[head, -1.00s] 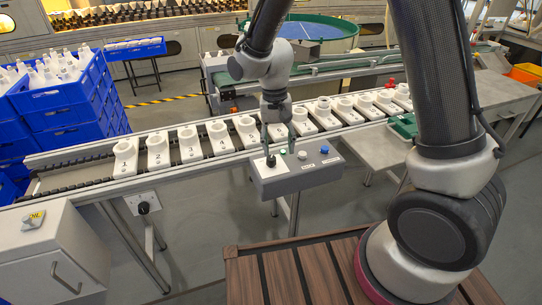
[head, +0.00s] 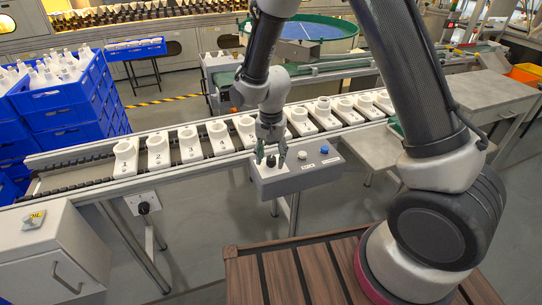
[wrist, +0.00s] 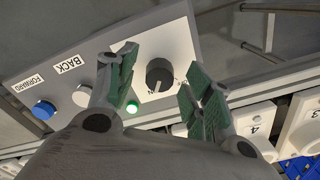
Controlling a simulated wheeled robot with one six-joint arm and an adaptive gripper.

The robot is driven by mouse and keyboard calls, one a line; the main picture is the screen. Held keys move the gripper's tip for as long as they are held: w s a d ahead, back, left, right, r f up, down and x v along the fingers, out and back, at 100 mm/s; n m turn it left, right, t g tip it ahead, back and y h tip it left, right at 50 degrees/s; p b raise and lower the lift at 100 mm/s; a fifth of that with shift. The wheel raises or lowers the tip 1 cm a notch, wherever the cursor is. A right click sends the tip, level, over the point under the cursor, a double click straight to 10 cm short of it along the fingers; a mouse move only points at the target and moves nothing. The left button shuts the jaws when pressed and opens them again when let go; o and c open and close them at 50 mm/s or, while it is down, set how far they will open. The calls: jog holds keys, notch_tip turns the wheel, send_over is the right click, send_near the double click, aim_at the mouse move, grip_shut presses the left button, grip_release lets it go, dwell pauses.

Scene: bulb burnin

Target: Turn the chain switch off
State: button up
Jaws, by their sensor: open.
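The chain switch is a black rotary knob (wrist: 159,74) on a white plate of the grey control box (head: 300,178). In the head view the knob (head: 271,161) shows between my fingers. A partly hidden label, of which an "N" can be read, sits by the knob. My gripper (wrist: 157,72) is open, its green-padded fingers on either side of the knob in the wrist view. I cannot tell whether they touch it. A green lamp (wrist: 132,107) is lit beside the left finger.
A white button (wrist: 82,95) and a blue button (wrist: 42,109) sit on the same box, labelled BACK and FORWARD. Behind it runs a conveyor (head: 80,178) with numbered white sockets (head: 189,146). Blue crates (head: 60,112) stand at left.

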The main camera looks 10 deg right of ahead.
jog(key=c, duration=1)
jog(key=n, duration=0.6)
jog(key=shift+n, duration=0.3)
jog(key=n, duration=0.3)
jog(key=shift+n, duration=2.1)
jog(key=o, duration=1)
jog(key=shift+d, duration=0.1)
